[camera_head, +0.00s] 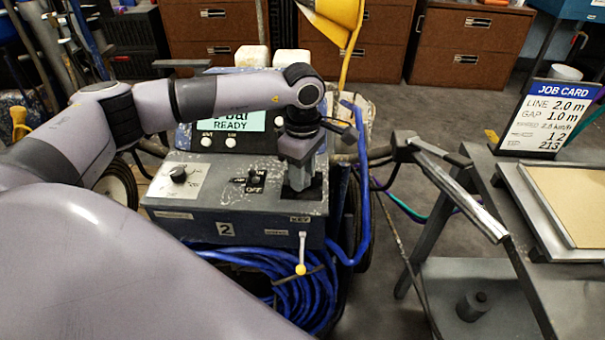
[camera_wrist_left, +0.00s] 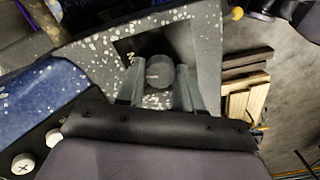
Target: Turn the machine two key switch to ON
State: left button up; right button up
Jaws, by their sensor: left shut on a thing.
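Machine two's grey speckled control box (camera_head: 240,228) carries a "2" plate and a KEY label at its front right corner. My left gripper (camera_head: 299,188) points down onto the dark key plate above that label and hides the key switch in the head view. In the left wrist view, the round grey key switch (camera_wrist_left: 160,72) has a short pale line on its face. It sits between the two fingers of my left gripper (camera_wrist_left: 160,84), which is shut on it. The ON/OFF lettering is mostly hidden, so the switch's setting cannot be read. My right gripper is not in view.
Left of the gripper are an OFF-marked toggle (camera_head: 252,182) and a round dial (camera_head: 178,174). A yellow-tipped lever (camera_head: 301,268) hangs in front. The display (camera_head: 237,122) reads READY. A job card (camera_head: 548,117) stands on the right bench. Blue hose (camera_head: 300,300) is coiled below.

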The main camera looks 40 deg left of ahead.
pick_arm(q)
jog(key=shift+m, duration=1.1)
jog(key=o, duration=0.9)
jog(key=shift+o, duration=0.7)
jog(key=shift+r, duration=0.1)
notch_tip(320, 180, up, 7)
jog(key=shift+r, duration=0.1)
